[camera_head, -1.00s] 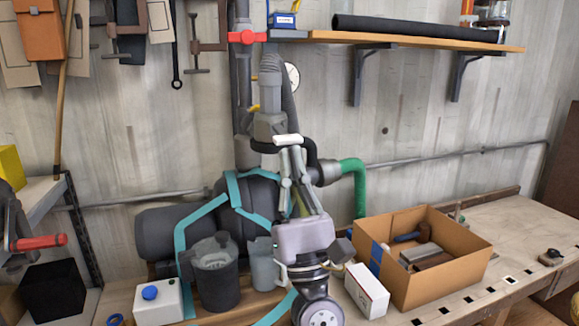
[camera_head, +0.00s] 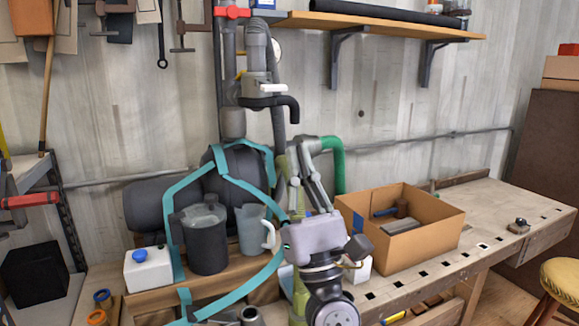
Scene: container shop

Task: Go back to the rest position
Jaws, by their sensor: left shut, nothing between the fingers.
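My left gripper (camera_head: 306,145) rises from the bottom middle of the head view, its fingers pointing up. It is shut and empty, in front of the dark tank and the green hose (camera_head: 337,165). Its wrist stands in front of the bench edge, between the grey jug (camera_head: 252,230) and the open cardboard box (camera_head: 432,228). It partly covers a small white box (camera_head: 361,267). My right gripper is not in view.
A dark pitcher (camera_head: 206,240) and a white container with a blue cap (camera_head: 149,268) stand left of the arm. The workbench (camera_head: 500,205) is mostly clear right of the cardboard box. A stool (camera_head: 561,278) stands at the right edge. A shelf (camera_head: 380,24) hangs above.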

